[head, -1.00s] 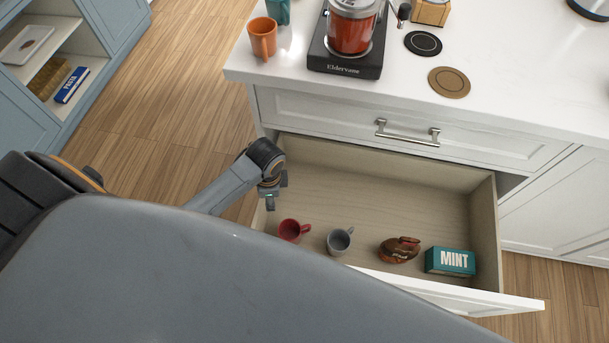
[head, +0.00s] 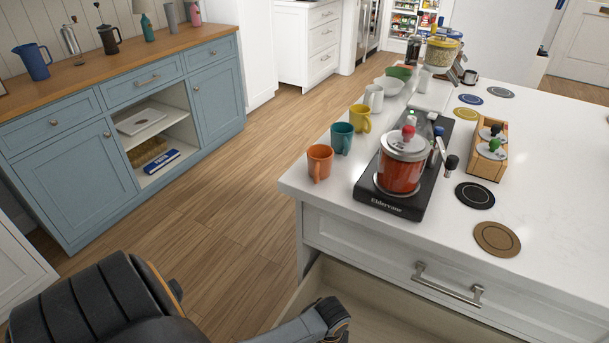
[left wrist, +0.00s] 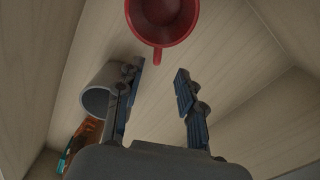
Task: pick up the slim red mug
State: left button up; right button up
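The red mug (left wrist: 162,18) shows in the left wrist view at the top, cut by the frame edge, on the wooden drawer floor with its handle pointing toward my gripper. My left gripper (left wrist: 158,82) is open and empty, its fingertips just short of the mug's handle. A grey mug (left wrist: 100,92) lies beside the left finger, partly hidden by it. In the head view the mugs in the drawer are out of frame, and only part of my left arm shows at the bottom. My right gripper is in neither view.
The drawer (head: 385,318) is open below the white counter (head: 440,240). Its walls surround my left gripper. A brown item (left wrist: 84,138) lies past the grey mug.

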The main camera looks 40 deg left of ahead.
pick_arm(q)
notch_tip(320, 180, down, 5)
jog(key=shift+s+d+f+b, duration=0.15)
jog(key=shift+b, duration=0.5)
grip_shut()
